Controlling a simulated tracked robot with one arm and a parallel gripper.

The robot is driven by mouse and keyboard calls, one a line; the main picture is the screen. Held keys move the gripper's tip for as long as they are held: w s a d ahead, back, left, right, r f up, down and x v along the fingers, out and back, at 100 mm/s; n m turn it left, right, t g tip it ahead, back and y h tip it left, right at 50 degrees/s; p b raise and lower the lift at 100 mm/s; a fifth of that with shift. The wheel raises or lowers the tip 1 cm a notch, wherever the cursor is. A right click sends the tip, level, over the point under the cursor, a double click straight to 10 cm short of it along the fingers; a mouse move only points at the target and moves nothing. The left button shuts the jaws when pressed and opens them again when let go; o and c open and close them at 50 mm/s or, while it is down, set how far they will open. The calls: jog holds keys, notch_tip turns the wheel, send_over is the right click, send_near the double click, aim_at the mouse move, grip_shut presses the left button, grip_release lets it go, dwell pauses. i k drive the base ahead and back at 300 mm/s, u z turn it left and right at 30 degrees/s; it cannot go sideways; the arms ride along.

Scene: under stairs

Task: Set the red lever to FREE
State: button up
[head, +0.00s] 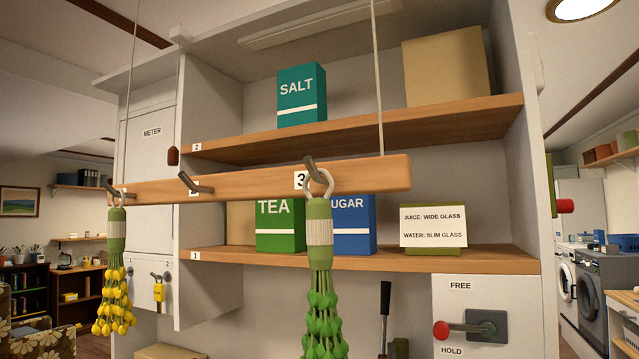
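The red lever (441,330) is at the lower right on a white panel (505,285). Its round red knob is on a short grey arm that points left from a dark grey plate (487,326). The word FREE is above it and HOLD is below it. The knob is level with the plate, somewhat nearer HOLD than FREE in the picture. I cannot tell which setting it is in. My gripper is not in view.
A wooden bar (245,183) with hooks hangs on cords in front of the shelves. A green bunch (322,290) and a yellow bunch (115,270) hang from it. A black handle (385,305) stands left of the panel.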

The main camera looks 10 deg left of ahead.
aim_at(441, 330)
jog(key=z, duration=1)
jog(key=i, duration=0.75)
jog(key=u, duration=1)
